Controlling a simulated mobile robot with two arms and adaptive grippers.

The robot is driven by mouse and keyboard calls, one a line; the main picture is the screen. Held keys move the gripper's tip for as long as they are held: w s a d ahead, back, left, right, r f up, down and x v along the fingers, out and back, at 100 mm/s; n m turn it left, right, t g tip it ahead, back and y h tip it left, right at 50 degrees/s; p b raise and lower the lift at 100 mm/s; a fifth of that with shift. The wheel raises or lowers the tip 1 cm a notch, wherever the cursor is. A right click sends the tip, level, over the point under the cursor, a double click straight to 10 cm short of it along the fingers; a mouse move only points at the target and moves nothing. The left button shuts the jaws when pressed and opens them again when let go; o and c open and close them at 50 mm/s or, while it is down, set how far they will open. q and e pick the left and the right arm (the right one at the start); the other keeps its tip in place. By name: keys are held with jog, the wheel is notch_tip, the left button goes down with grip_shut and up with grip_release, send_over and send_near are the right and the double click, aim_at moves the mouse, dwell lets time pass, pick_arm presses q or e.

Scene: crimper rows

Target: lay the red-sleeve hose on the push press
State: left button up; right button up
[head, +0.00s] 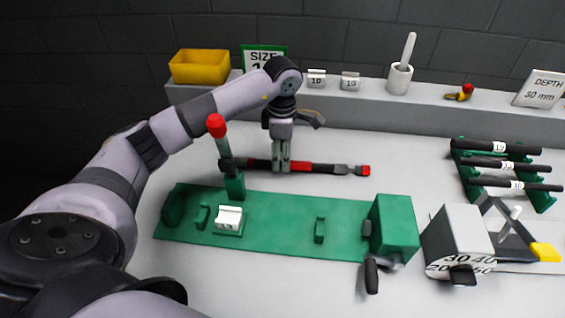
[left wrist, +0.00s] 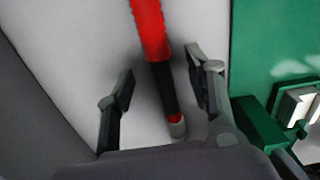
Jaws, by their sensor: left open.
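The red-sleeve hose (head: 302,168), black with red stretches and a red tip at its right end, lies behind the long green press (head: 270,232). My left gripper (head: 281,168) points down at the middle of the hose. In the left wrist view the red sleeve (left wrist: 150,30) and black part of the hose run between the two open fingers (left wrist: 160,88), with a gap on both sides. The green press has a red-knobbed lever (head: 216,126), a white numbered block (head: 228,219) and a green end block (head: 396,226) with a black handle. My right gripper is not in view.
A rack (head: 505,180) with several black hoses stands at the right. A grey dial box (head: 457,238) is beside the press. The back ledge holds a yellow bin (head: 200,68), signs and a white cup (head: 400,78). The table between press and rack is partly clear.

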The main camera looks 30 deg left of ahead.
pick_arm(q)
jog(key=shift+f, duration=1.4)
jog(key=shift+c, duration=0.4)
grip_shut()
jog(key=shift+r, duration=0.1)
